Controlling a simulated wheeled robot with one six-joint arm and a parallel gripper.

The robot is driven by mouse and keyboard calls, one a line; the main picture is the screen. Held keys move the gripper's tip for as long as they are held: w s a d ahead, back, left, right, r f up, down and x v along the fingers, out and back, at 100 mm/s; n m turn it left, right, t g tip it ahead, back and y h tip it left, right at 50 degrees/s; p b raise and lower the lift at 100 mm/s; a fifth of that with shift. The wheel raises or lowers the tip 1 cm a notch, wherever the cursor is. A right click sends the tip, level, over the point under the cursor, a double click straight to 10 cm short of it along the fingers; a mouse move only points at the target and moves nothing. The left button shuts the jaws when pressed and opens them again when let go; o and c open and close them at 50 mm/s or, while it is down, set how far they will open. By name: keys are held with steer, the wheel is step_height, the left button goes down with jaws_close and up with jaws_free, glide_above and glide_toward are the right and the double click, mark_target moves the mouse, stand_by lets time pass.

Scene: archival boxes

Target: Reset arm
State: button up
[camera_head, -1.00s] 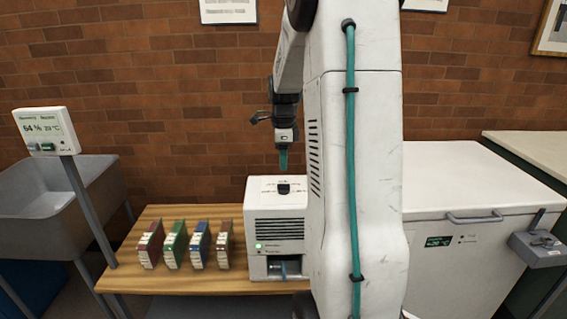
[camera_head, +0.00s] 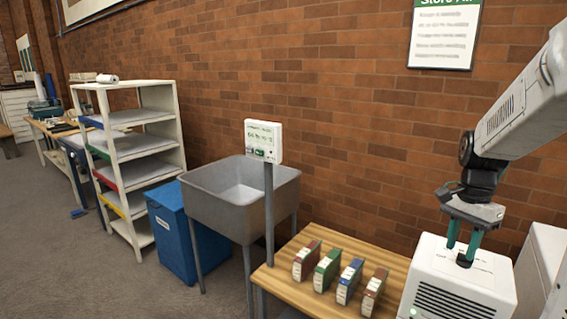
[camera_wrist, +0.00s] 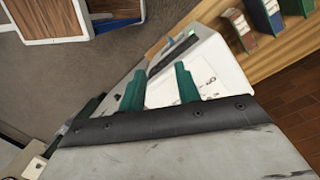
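Whether the fingertips touch the machine I cannot tell.
Several archival boxes, including a green one (camera_head: 327,270) and a blue one (camera_head: 349,281), stand on a wooden table (camera_head: 283,287). A grey sink (camera_head: 221,209), a blue bin (camera_head: 180,240) and a shelf unit (camera_head: 135,165) stand to the left. Grey floor lies open at far left.

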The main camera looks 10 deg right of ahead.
steer(key=s+a+r+n+t, duration=0.1)
steer(key=s+a+n, duration=0.3)
steer(key=a, duration=0.4)
steer(key=s+a+r+n, duration=0.3)
steer(key=s+a+n, duration=0.2)
steer(key=a, duration=0.3)
steer(key=s+a+r+n+t, duration=0.1)
steer(key=s+a+r+n, duration=0.1)
steer(key=s+a+n, duration=0.3)
steer(key=a+n, duration=0.2)
steer(key=a, duration=0.1)
steer(key=shift+t+h, duration=0.3)
steer(key=shift+h, duration=0.1)
steer(key=shift+s+d+r, duration=0.1)
